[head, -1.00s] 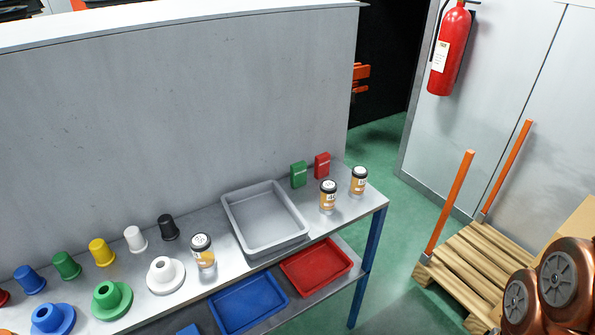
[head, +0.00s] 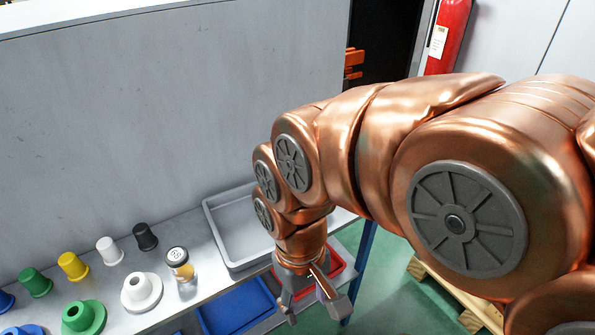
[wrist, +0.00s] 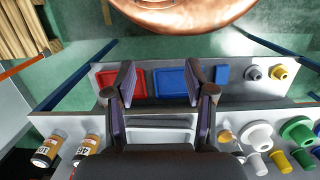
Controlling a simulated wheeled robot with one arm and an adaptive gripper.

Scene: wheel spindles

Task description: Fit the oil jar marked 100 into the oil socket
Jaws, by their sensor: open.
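Two more jars, an outer one (wrist: 46,151) and an inner one (wrist: 88,148), stand at the left in the wrist view. My arm hides them in the head view. I cannot read for sure which jar is marked 100. My gripper (head: 316,300) is open and empty, above the bench's front edge by the tray; its spread fingers show in the wrist view (wrist: 158,84). I cannot make out the oil socket.
The grey tray (head: 212,218) is empty. Red (head: 340,265) and blue (head: 236,308) trays lie on the lower shelf. White (head: 142,292) and green (head: 84,317) flanged pieces and several coloured plugs stand left of the jar. A wall rises behind the bench.

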